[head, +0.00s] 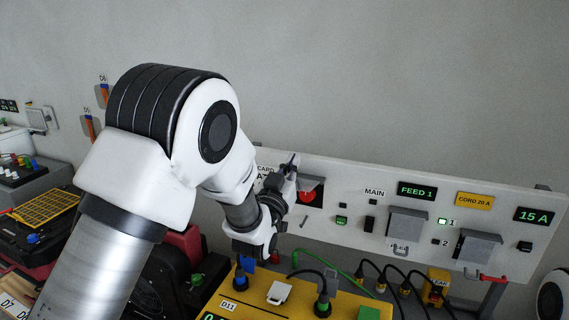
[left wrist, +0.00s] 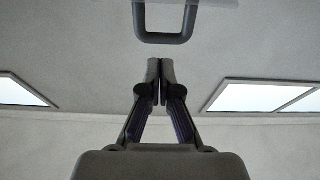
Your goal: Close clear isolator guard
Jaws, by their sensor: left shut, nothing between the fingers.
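A red isolator switch (head: 307,196) sits in a dark square on the upright panel, to the right of my left gripper. A greyish see-through flap (head: 313,183) stands out above the switch; it looks like the guard, raised. My left gripper (head: 292,160) is at the panel's upper left, its fingers pointing up, shut and empty. In the left wrist view the shut fingertips (left wrist: 160,68) are just below a dark U-shaped handle (left wrist: 164,39) on a pale translucent edge, with a visible gap. Whether they touch anything else is hidden. My right gripper is not in view.
The panel (head: 350,180) also carries two grey covers (head: 408,222) with handles below, and lit labels. A yellow box (head: 255,302) with plugs and cables stands below my left gripper. A black fan-like unit (head: 150,290) is behind my arm. The wall above the panel is bare.

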